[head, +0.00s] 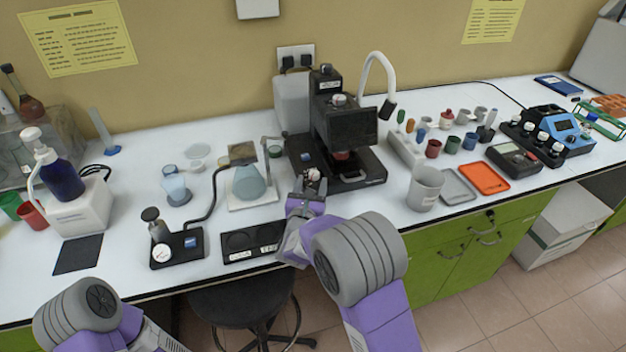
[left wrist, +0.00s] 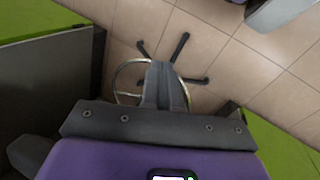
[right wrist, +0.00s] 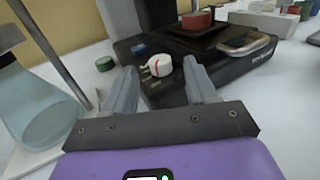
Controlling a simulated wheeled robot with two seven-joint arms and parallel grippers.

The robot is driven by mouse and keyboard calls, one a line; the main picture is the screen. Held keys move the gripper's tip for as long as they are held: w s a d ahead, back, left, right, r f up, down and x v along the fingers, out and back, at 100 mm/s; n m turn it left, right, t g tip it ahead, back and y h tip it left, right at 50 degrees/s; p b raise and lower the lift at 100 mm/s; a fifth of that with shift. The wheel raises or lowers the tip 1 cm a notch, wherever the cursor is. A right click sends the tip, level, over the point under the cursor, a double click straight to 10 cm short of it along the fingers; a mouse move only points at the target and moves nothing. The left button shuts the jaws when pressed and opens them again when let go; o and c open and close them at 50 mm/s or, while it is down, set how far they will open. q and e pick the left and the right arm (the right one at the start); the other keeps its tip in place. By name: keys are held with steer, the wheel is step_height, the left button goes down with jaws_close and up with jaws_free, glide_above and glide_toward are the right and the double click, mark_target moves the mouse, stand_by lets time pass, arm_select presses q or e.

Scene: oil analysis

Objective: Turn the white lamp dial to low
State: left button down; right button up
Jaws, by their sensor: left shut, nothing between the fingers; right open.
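The white lamp dial (right wrist: 160,65), with a red mark on it, sits on the front corner of the black microscope base (right wrist: 225,65). In the head view the dial (head: 314,173) is small and partly behind my right gripper's fingers. My right gripper (head: 306,187) is open. In the right wrist view its two fingers (right wrist: 160,80) stand either side of the dial, with no clear contact. The dial's exact setting cannot be read. My left gripper (left wrist: 165,82) is shut and empty, over the floor and the stool's foot ring; the head view shows only its arm.
Left of the microscope (head: 340,125) stands a glass flask (head: 249,183) on a stand. A black two-pad plate (head: 252,240) lies by the front edge. A grey cup (head: 425,188) and an orange tray (head: 484,178) are to the right. A stool (head: 240,300) is below the counter.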

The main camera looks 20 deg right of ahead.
mark_target(310, 176)
steer(key=shift+x, duration=1.75)
steer(key=c, duration=1.1)
steer(key=shift+o, duration=0.2)
steer(key=shift+a+m+g+h+p, duration=0.2)
steer(key=shift+m+g+h+p, duration=0.45)
steer(key=shift+h, duration=0.35)
steer(key=m+g+h+p, duration=0.2)
steer(key=h, duration=0.1)
steer(key=m+g+h+p, duration=0.1)
steer(key=m+g, duration=0.1)
steer(key=shift+w+a+h+p, duration=0.2)
steer(key=shift+w+h+p, duration=0.1)
steer(key=m+g+h, duration=0.1)
steer(key=m+g, duration=0.1)
steer(key=g, duration=0.1)
steer(key=shift+w+h+p, duration=0.1)
steer(key=shift+h+p, duration=0.2)
steer(key=shift+h, duration=0.1)
steer(key=shift+w+a+f+m+g+h, duration=0.1)
steer(key=shift+m+g+h, duration=0.4)
steer(key=shift+m+g, duration=0.85)
steer(key=shift+g, duration=0.4)
